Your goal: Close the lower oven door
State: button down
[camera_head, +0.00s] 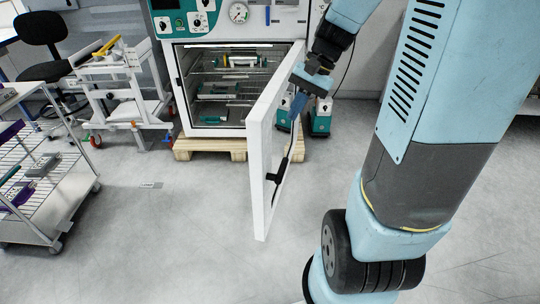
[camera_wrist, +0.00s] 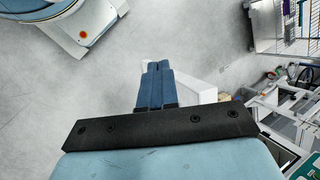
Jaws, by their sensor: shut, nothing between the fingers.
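The lower oven door (camera_head: 262,145) is a white panel that stands wide open, swung out toward me from the oven's right side. A black handle (camera_head: 280,184) is on its outer face. The oven chamber (camera_head: 225,88) shows shelves with several items on them. My gripper (camera_head: 298,103) is shut and empty, on the right, outer side of the door near its hinge end. In the wrist view my gripper's blue fingers (camera_wrist: 155,68) are together, with part of the white door (camera_wrist: 195,90) beside and below them. I cannot tell whether they touch it.
The oven stands on a wooden pallet (camera_head: 212,148). A wire-shelf cart (camera_head: 45,190) is at the left, with a white wheeled frame (camera_head: 125,95) and a black chair (camera_head: 42,40) behind it. Green-and-white units (camera_head: 320,117) stand right of the oven. The floor (camera_head: 170,215) before the door is clear.

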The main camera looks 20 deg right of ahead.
jog(key=w+d+f+m+t+y, duration=0.1)
jog(key=w+d+f+m+y, duration=0.3)
jog(key=f, duration=0.5)
jog(key=w+d+f+m+t+y, duration=0.1)
jog(key=w+d+f+m+y, duration=0.35)
jog(key=f, duration=0.45)
jog(key=m+t+y, duration=0.1)
jog(key=m+t, duration=0.7)
jog(key=m, duration=0.2)
send_near(269, 161)
jog(key=x, duration=0.7)
jog(key=shift+s+a, duration=0.1)
jog(key=shift+m+t, duration=0.25)
jog(key=shift+t, duration=0.05)
